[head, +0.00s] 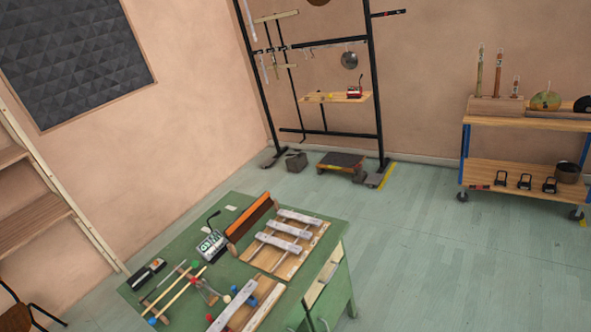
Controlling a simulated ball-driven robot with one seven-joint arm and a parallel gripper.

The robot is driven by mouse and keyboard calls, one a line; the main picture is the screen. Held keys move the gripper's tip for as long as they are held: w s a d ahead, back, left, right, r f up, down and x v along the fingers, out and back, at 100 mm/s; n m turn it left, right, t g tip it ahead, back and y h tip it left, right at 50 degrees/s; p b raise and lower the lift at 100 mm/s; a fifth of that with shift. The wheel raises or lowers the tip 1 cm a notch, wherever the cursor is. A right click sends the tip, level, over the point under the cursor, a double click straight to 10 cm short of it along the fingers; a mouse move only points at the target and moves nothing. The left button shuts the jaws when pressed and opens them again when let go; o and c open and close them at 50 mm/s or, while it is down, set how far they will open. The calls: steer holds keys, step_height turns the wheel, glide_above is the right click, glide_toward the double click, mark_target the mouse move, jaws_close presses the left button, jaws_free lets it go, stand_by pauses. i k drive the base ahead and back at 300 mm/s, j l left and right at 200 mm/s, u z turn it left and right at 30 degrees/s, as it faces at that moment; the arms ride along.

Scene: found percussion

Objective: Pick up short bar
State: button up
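Three pale grey bars lie side by side across a wooden frame (316,243) on the green table (223,208): a far bar (300,217), a middle bar (290,230) and a near bar (280,243). Their lengths look close, so I cannot tell which is the short bar. Another long pale bar (236,305) lies on a second wooden piece at the table's near edge, cut off by the picture. My gripper is not in view.
A black rack (376,95) stands behind; a wooden cart (530,122) is at right. The floor (440,250) right of the table is clear.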

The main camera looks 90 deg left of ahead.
mark_target(313, 222)
steer(key=i+j+u, duration=0.15)
steer(key=i+u, duration=0.25)
steer(key=i+j+u, duration=0.1)
steer(key=i+u, duration=0.7)
steer(key=i+j+u, duration=0.1)
steer(key=i+u, duration=0.75)
steer(key=i+l+u, duration=0.2)
steer(key=i+u, duration=0.55)
steer(key=i, duration=0.55)
